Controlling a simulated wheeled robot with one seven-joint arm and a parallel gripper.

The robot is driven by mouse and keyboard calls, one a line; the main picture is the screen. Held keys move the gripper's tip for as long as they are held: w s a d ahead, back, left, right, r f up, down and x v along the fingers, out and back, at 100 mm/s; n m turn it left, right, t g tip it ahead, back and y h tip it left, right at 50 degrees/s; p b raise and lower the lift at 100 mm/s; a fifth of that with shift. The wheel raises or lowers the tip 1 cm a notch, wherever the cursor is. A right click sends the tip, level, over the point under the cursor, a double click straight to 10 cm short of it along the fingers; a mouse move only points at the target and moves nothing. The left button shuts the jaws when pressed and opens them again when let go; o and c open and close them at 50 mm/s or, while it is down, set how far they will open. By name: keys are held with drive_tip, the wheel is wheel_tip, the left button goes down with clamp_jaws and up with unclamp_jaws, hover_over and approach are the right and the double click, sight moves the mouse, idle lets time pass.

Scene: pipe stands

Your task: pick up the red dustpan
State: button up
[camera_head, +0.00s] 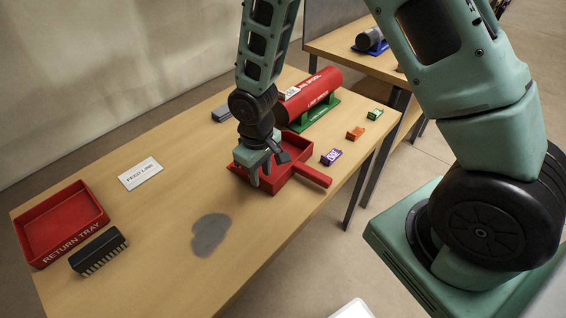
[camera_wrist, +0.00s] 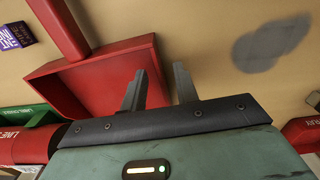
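The red dustpan (camera_head: 314,176) lies on the wooden table, its handle pointing to the lower right in the head view. In the wrist view the dustpan (camera_wrist: 98,85) shows its open pan, with the handle running off the top edge. My gripper (camera_head: 261,176) is low over the pan's left side in the head view. In the wrist view my gripper (camera_wrist: 159,68) is open, with one finger over the pan and the other outside its wall. The wall lies between the fingers with gaps visible; I cannot tell whether either finger touches it.
A red pipe (camera_head: 312,92) rests on a green stand (camera_head: 320,114) behind the dustpan. Purple (camera_head: 331,157), orange (camera_head: 355,133) and green (camera_head: 375,114) blocks line the right side. A black brush (camera_head: 98,252) and red return tray (camera_head: 62,222) are left. A grey stain (camera_head: 210,234) marks clear tabletop.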

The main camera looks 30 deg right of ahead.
sight(262, 188)
drive_tip(key=shift+w+d+f, duration=0.1)
drive_tip(key=shift+f, duration=1.75)
clamp_jaws()
drive_tip(key=shift+r, duration=0.1)
wheel_tip(262, 188, up, 9)
drive_tip(key=shift+r, duration=0.15)
drive_tip(key=s+a+m+p, duration=0.1)
drive_tip(key=s+a+p, duration=0.1)
drive_tip(key=a+p, duration=0.3)
drive_tip(key=a, duration=0.4)
drive_tip(key=shift+s+a+r+p, duration=0.15)
drive_tip(key=shift+r+p, duration=0.1)
drive_tip(key=shift+p, duration=0.15)
